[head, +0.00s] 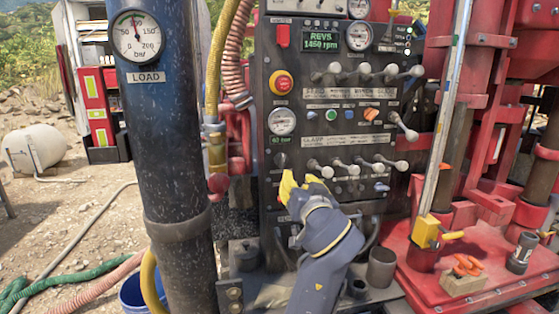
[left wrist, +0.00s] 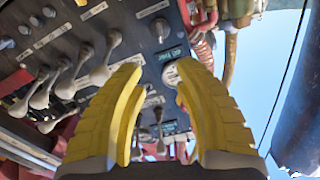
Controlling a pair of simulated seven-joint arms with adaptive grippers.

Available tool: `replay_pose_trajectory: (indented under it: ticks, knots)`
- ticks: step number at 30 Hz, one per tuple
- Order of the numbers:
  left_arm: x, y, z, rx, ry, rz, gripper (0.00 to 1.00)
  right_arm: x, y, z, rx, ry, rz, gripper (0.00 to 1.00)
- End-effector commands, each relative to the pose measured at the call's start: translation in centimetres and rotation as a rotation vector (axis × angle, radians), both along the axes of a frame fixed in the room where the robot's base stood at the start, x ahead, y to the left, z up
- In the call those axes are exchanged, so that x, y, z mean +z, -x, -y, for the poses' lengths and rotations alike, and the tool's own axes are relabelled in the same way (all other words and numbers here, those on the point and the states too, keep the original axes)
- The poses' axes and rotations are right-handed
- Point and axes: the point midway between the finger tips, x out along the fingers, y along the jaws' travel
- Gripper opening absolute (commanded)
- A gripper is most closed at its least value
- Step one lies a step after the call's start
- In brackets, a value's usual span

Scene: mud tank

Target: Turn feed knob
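A small dark round knob (head: 282,160) sits on the control panel (head: 262,100), below the small green display and its gauge. It also shows in the left wrist view as a dark knob (left wrist: 160,28), beyond the fingertips. Its label is too small to read, so I cannot be sure it is the feed knob. My left gripper (head: 302,184) has yellow fingers and is just below the knob in the head view. The left wrist view shows its fingers (left wrist: 162,80) apart with nothing between them. My right gripper is not in view.
Rows of levers with pale ball ends (head: 345,167) stick out right of the gripper. A red mushroom button (head: 281,82) and a gauge (head: 282,121) are above. A thick blue column (head: 165,150) stands at left. Hoses run between column and panel.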

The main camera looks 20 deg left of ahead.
Motion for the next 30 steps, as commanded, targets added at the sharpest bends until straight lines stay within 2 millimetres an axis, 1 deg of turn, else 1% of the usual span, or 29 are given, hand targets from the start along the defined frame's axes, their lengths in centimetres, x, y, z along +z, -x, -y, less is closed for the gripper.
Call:
replay_pose_trajectory:
  ticks: [5,21,24,30]
  knots:
    - [0.2,-1.5,-1.0,0.006,-0.003,0.003,0.32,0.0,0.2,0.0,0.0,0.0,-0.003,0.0]
    - [0.1,-10.0,-5.6,0.006,-0.004,0.001,0.32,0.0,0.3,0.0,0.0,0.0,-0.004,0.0]
    - [0.1,-11.4,-6.3,0.005,-0.004,0.001,0.32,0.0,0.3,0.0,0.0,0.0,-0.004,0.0]
    - [0.1,-13.6,-7.4,0.004,-0.004,0.0,0.32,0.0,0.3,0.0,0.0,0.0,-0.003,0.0]
